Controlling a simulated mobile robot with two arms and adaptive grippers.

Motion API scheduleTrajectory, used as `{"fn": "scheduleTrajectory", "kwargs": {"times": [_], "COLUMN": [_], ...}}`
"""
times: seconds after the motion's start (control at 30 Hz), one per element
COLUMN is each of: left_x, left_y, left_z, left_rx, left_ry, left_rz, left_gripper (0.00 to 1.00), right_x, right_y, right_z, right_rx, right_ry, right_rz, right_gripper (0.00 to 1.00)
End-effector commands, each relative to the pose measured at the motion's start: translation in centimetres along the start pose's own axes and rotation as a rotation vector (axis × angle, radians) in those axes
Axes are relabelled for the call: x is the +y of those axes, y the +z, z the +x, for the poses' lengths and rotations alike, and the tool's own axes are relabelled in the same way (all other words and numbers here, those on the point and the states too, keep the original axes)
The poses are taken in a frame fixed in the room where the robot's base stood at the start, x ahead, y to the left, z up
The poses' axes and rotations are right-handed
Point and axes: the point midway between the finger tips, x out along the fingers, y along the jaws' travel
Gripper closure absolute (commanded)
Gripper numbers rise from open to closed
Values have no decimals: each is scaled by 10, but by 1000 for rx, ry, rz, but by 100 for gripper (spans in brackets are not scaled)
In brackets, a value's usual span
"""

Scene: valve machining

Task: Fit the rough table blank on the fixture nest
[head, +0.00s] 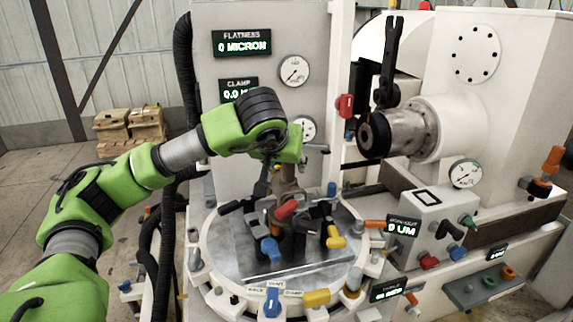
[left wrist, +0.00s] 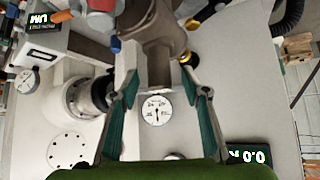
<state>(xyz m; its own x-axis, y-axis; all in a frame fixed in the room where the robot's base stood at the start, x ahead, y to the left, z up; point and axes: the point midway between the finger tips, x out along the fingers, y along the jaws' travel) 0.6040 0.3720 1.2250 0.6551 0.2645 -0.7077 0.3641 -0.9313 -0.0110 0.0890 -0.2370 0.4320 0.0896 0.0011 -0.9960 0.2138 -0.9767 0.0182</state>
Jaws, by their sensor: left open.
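The brown-grey rough blank (head: 287,186) stands upright among the clamps of the fixture nest on the round table (head: 210,268). Clamps hide its lower part, so I cannot tell how it is seated. My left gripper (head: 279,172) is above it, pointing down. In the left wrist view the blank (left wrist: 158,40) shows between and beyond the two open fingers, with green pads on either side of my left gripper (left wrist: 160,74). Contact with the pads is not clear. My right gripper is not in view.
Clamps with red, blue and yellow (head: 336,241) handles crowd around the blank. A spindle (head: 405,132) juts in from the right. A panel with gauges (head: 294,71) stands close behind. A control box (head: 425,215) is at the right. Wooden crates (head: 128,125) are far left.

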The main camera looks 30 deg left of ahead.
Motion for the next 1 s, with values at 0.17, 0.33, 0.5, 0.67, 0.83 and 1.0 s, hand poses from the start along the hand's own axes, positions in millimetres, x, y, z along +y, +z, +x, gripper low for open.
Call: {"fn": "scheduleTrajectory", "kwargs": {"times": [0.17, 0.33, 0.5, 0.67, 0.83, 1.0], "left_x": [0, 1, 0, 0, 0, 0], "left_y": [-2, -3, -2, -2, -2, -2], "left_z": [-38, -75, -99, -109, -110, -110], "left_rx": [10, 11, 11, 10, 9, 9], "left_ry": [4, 5, 3, 2, 2, 2], "left_rz": [1, 0, -1, -1, -1, -1], "left_gripper": [58, 58, 58, 58, 58, 58], "right_x": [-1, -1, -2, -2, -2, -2], "right_y": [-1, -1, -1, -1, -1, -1], "right_z": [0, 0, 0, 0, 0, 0], "right_rx": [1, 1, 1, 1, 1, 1], "right_ry": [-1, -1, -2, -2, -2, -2], "right_rz": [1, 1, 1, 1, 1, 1], "right_gripper": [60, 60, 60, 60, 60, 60]}}
